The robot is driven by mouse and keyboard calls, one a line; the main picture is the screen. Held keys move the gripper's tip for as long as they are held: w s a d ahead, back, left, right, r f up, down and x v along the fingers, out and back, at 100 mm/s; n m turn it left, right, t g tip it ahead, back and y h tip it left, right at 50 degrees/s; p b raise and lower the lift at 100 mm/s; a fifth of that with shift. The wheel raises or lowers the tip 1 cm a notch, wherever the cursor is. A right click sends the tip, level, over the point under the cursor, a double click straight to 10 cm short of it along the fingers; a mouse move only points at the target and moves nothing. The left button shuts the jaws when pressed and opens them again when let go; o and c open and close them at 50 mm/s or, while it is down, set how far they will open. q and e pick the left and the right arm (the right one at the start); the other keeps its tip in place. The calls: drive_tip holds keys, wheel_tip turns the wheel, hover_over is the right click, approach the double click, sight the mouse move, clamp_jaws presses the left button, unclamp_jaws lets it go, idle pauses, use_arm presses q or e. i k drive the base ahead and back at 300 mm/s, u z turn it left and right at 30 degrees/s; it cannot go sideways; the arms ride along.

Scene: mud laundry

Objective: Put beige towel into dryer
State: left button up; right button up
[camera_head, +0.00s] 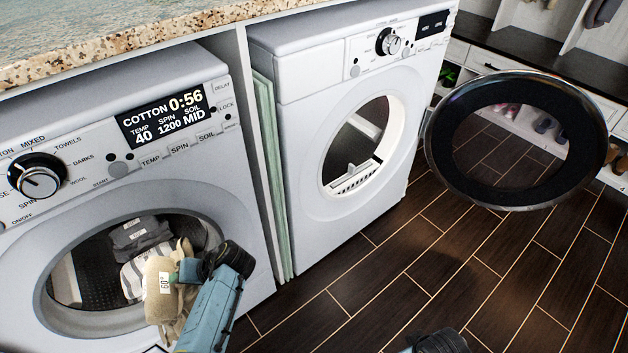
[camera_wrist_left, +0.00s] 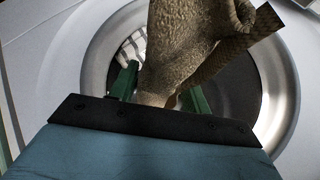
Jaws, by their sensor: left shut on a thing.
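The beige towel (camera_head: 163,290) hangs from my left gripper (camera_head: 188,271) in front of the round opening of the left machine, the washer (camera_head: 215,165). It carries a white tag reading 60. In the left wrist view the towel (camera_wrist_left: 190,45) is pinched between the green fingers of my left gripper (camera_wrist_left: 160,92), with the washer's opening behind. The dryer (camera_head: 310,120) on the right has its round opening uncovered. Its dryer door (camera_head: 440,160) is swung wide open to the right. Of my right arm only a dark part shows at the bottom edge; its fingers are out of frame.
A dark grey cloth (camera_head: 140,234) and a striped cloth (camera_head: 135,275) lie in the washer's opening. A pale green panel (camera_head: 270,170) stands between the machines. A speckled counter (camera_head: 150,38) is above the washer. Dark plank floor (camera_head: 400,275) is clear before the dryer.

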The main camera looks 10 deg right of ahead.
sight(331, 179)
drive_tip(key=u, duration=0.7)
drive_tip(key=k, duration=0.15)
drive_tip(key=z, duration=2.15)
drive_tip(key=i, duration=1.65)
drive_tip(key=u, duration=0.3)
